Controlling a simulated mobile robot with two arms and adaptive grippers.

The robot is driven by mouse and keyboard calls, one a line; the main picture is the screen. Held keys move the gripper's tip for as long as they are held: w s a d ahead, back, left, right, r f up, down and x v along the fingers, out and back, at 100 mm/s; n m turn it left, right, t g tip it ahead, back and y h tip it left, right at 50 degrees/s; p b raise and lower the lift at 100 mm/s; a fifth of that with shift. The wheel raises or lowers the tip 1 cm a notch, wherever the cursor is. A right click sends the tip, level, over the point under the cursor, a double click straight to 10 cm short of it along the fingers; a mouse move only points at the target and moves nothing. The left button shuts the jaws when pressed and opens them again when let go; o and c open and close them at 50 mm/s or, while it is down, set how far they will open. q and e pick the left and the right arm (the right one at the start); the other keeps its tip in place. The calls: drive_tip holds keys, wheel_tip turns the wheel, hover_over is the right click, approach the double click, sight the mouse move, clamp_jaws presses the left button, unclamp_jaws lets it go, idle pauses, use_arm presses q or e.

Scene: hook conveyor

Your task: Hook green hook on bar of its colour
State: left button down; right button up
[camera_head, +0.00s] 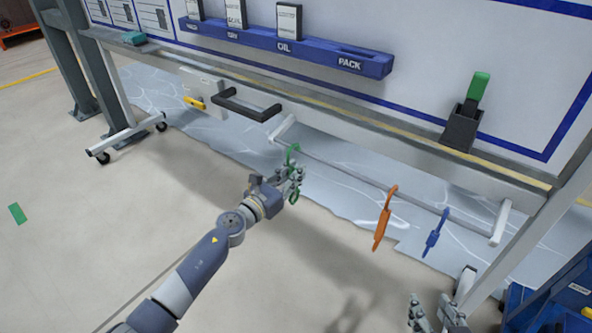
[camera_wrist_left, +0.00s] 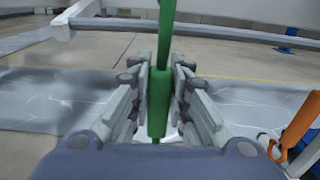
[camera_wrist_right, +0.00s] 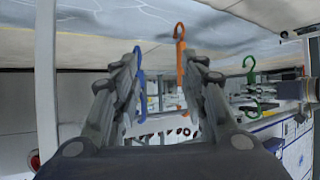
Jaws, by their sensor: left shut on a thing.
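The green hook (camera_head: 292,153) is held by my left gripper (camera_head: 293,174), near the left end of a pale grey bar (camera_head: 345,173). In the left wrist view my left fingers (camera_wrist_left: 160,85) are shut on the green hook's shaft (camera_wrist_left: 158,105), with a pale bar (camera_wrist_left: 235,28) beyond. The hook also shows in the right wrist view (camera_wrist_right: 250,78), its curl upward. Whether it touches the bar is unclear. My right gripper (camera_head: 433,306) is open and empty at the lower right. No green bar can be made out.
An orange hook (camera_head: 382,224) and a blue hook (camera_head: 434,238) hang on the grey bar's right part. A black handle (camera_head: 247,105) sits left of the bar. A black holder (camera_head: 460,130) with a green-handled item stands on the ledge. Blue bins (camera_head: 545,300) are at the lower right.

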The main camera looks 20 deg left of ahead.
use_arm(q)
drive_tip(key=shift+v, duration=2.55)
use_arm(e)
drive_tip(key=shift+s+d+f+g, duration=0.3)
drive_tip(key=shift+s+f+g, duration=0.3)
drive_tip(key=shift+s+f, duration=0.1)
